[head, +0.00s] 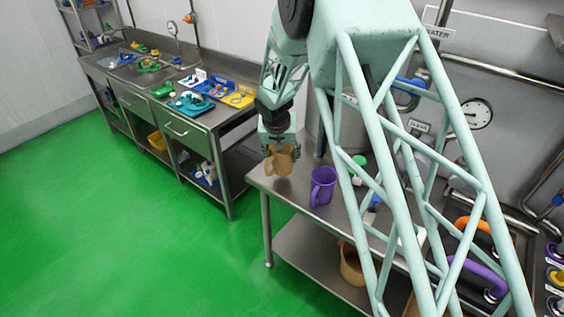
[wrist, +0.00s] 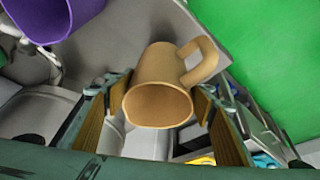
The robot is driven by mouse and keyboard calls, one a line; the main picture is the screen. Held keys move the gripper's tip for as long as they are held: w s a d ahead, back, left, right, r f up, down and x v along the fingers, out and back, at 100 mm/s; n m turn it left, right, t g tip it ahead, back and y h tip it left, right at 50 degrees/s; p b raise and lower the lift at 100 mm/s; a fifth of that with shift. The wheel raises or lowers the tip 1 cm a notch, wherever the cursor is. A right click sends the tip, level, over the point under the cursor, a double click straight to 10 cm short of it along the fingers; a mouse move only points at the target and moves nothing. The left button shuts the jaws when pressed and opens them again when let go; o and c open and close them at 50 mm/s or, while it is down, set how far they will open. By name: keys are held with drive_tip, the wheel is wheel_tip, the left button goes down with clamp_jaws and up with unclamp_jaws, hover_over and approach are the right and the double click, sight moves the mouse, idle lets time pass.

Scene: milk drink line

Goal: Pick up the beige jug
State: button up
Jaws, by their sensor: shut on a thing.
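The beige jug (head: 279,161) is held by my gripper (head: 279,148) near the left corner of the steel table in the head view, and it appears above the tabletop. In the wrist view the beige jug (wrist: 163,80) sits between the two finger pads of my gripper (wrist: 163,103), with its open mouth toward the camera and its handle at the upper right. My gripper is shut on the jug's body.
A purple jug (head: 322,186) stands on the table (head: 290,190) to the right of the beige jug. Another tan vessel (head: 351,265) is on the lower shelf. A steel counter (head: 185,128) with coloured parts stands at the left. The green floor (head: 130,220) is clear.

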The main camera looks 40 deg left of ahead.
drive_tip(key=shift+r, duration=2.8)
